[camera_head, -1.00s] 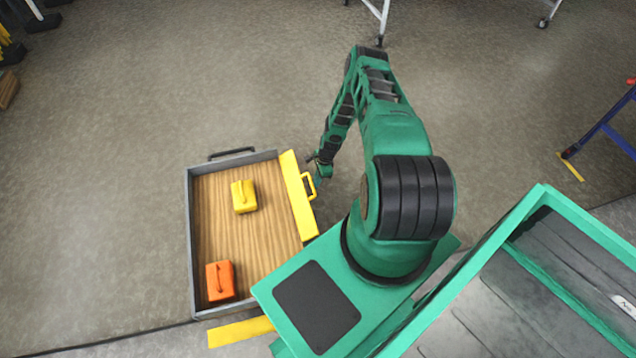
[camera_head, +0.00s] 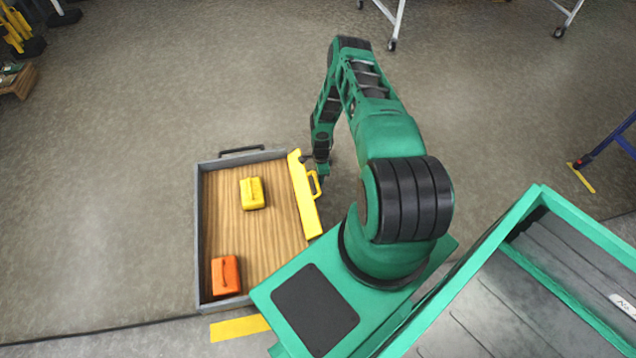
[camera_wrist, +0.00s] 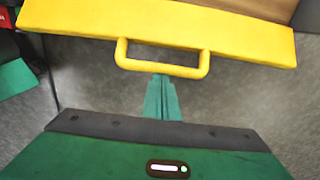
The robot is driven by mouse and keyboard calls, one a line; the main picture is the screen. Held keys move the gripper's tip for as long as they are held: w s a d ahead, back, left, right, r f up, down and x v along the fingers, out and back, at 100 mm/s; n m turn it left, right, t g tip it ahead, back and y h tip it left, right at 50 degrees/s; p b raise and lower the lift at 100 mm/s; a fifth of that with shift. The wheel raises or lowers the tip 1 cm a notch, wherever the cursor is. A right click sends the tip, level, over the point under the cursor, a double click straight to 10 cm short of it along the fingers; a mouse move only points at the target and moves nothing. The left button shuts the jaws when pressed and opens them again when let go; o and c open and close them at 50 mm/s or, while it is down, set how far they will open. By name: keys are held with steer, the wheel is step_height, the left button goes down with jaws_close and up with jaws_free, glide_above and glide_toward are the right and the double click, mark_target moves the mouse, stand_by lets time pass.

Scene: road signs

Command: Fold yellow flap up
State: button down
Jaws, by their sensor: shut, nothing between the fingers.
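The yellow flap (camera_head: 304,196) is on the right side of a grey-walled, wood-floored tray. It has a yellow handle on its outer side. In the wrist view the yellow flap (camera_wrist: 150,28) spans the top, with its U-shaped handle (camera_wrist: 162,68) hanging toward my gripper. My gripper (camera_wrist: 161,84) is shut and empty, its tips just below the handle's bar or at it; I cannot tell if they touch. In the head view my gripper (camera_head: 322,172) is beside the flap's far end, partly hidden by my arm.
The tray (camera_head: 198,235) holds a yellow block (camera_head: 252,193) and an orange block (camera_head: 225,275). A black handle (camera_head: 241,151) is on its far wall. A wooden box (camera_head: 18,82) and a blue stand (camera_head: 605,142) are farther off. Open floor lies left of the tray.

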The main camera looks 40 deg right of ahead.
steer(key=w+a+r+h, duration=0.1)
steer(key=a, duration=0.1)
steer(key=w+a+r+g+h, duration=0.1)
steer(key=a+h, duration=0.1)
steer(key=w+a+r+g+h, duration=0.1)
steer(key=a, duration=0.1)
steer(key=shift+r+h, duration=0.35)
steer(key=shift+h, duration=0.05)
steer(key=shift+w+a+r+g+h, duration=0.25)
steer(key=shift+a+r+g+h, duration=0.05)
steer(key=shift+a+h, duration=0.25)
steer(key=w+a, duration=0.2)
steer(key=a, duration=0.3)
steer(key=shift+w+a, duration=0.2)
steer(key=shift+w, duration=0.15)
steer(key=shift+w+d+r, duration=0.1)
steer(key=shift+r, duration=0.1)
step_height(320, 180, up, 2)
steer(key=r, duration=0.1)
glide_above(307, 187)
steer(key=w+a, duration=0.2)
steer(key=w+a+r, duration=0.2)
steer(key=a+r, duration=0.3)
steer(key=a, duration=0.2)
steer(key=shift+w+a, duration=0.15)
steer(key=shift+w, duration=0.25)
